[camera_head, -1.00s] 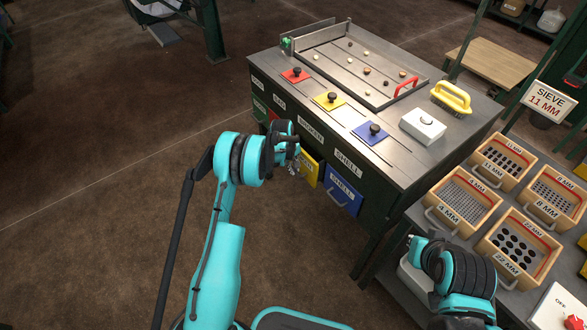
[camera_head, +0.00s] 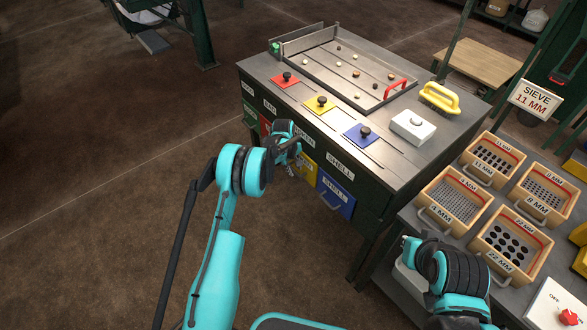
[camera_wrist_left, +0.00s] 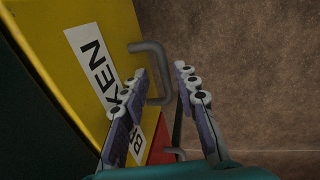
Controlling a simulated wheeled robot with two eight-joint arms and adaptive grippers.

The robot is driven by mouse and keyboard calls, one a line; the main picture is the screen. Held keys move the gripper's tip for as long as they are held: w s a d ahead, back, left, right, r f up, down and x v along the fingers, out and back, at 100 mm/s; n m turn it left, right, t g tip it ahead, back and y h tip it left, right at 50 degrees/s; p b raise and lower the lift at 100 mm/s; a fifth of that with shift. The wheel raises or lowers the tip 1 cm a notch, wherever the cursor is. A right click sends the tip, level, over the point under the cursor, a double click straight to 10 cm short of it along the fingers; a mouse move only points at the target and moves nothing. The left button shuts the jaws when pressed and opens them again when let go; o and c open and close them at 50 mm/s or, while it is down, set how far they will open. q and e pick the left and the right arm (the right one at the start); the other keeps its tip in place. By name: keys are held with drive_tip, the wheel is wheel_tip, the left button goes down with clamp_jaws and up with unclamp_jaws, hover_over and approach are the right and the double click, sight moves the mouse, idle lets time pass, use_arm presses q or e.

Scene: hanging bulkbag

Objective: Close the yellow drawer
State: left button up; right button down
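The yellow drawer (camera_head: 308,168) is in the front of the dark green cabinet, partly hidden behind my left gripper in the head view. Its yellow front (camera_wrist_left: 75,75) with a BROKEN label and a grey handle (camera_wrist_left: 158,68) fills the left of the wrist view. My left gripper (camera_head: 296,166) is at this drawer front. In the wrist view, its fingers (camera_wrist_left: 162,78) are apart, with the handle's outer bar between or just beyond the fingertips. I cannot tell contact or how far the drawer stands out. My right gripper (camera_head: 408,252) is low at the right; its fingers are unclear.
A blue SHELL drawer (camera_head: 335,193) is right of the yellow one; a red drawer (camera_head: 265,125) is left. The cabinet top carries coloured lids, a tray (camera_head: 350,75) and a yellow brush (camera_head: 439,98). Sieve boxes (camera_head: 455,193) stand at right. The left floor is clear.

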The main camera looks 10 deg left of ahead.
use_arm(q)
drive_tip(key=shift+r, duration=0.1)
wheel_tip(320, 180, up, 12)
drive_tip(key=s+a, duration=0.1)
drive_tip(key=s, duration=0.1)
drive_tip(key=shift+a+f, duration=0.2)
drive_tip(key=shift+a, duration=0.05)
idle(0.3)
drive_tip(key=s+d+r+m+t, duration=0.15)
drive_tip(key=s+r+m, duration=0.25)
drive_tip(key=s+r, duration=1.3)
drive_tip(key=s+r+m+t+y, duration=0.1)
drive_tip(key=s+m+t, duration=0.2)
drive_tip(key=s, duration=1.7)
drive_tip(key=m, duration=0.3)
drive_tip(key=shift+s+d+r+t, duration=0.15)
drive_tip(key=shift+s+r+t, duration=0.2)
drive_tip(key=shift+s, duration=0.05)
